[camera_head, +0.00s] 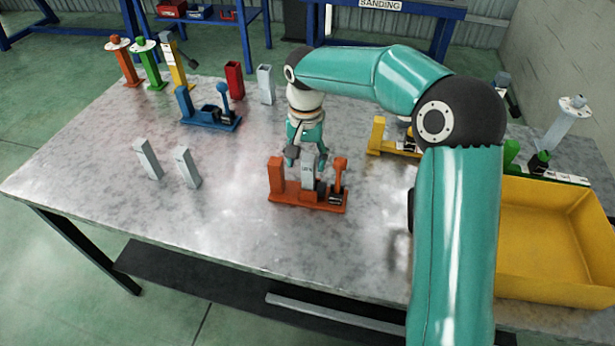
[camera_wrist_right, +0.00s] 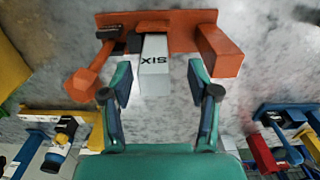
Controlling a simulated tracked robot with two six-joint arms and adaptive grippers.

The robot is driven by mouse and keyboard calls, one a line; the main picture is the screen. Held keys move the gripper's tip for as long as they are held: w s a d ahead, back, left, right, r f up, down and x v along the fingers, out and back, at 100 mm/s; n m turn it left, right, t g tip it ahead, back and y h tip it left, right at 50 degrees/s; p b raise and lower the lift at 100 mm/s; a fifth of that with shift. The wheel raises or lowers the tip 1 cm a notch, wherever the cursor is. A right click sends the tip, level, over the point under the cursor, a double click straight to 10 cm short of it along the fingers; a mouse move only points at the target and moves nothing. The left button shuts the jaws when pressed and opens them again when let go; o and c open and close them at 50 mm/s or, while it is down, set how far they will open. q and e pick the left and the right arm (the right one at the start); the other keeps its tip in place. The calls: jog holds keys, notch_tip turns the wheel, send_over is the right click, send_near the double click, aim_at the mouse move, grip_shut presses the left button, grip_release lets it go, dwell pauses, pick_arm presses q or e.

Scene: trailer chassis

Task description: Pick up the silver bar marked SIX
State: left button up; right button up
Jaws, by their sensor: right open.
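The silver bar marked SIX (camera_wrist_right: 154,66) stands in the middle of an orange fixture (camera_wrist_right: 218,20) in the right wrist view, its lettering upside down there. In the head view the bar (camera_head: 307,168) stands upright on the orange fixture (camera_head: 300,198), between an orange post and an orange lever. My right gripper (camera_head: 306,158) is above and just behind the bar. In the wrist view the right gripper (camera_wrist_right: 160,80) is open, with one finger on each side of the bar and gaps between. My left gripper is not in view.
Two silver bars (camera_head: 148,160) (camera_head: 188,168) stand on the left of the metal table (camera_head: 90,190). A blue fixture (camera_head: 208,120) and a yellow fixture (camera_head: 385,145) stand farther back. A yellow bin (camera_head: 555,280) is at the right. The table's front left is clear.

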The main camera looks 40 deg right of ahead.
aim_at(309, 175)
jog(key=shift+s+d+f+p, duration=0.1)
jog(key=shift+f+p, duration=0.1)
jog(key=shift+f, duration=0.75)
jog(key=shift+w+d+f+p, duration=0.1)
jog(key=shift+f+p, duration=0.1)
jog(key=shift+f, duration=0.8)
jog(key=shift+s+d+f+p, duration=0.1)
jog(key=shift+f+p, duration=0.1)
jog(key=shift+f, duration=0.75)
jog(key=shift+r, duration=0.1)
grip_shut()
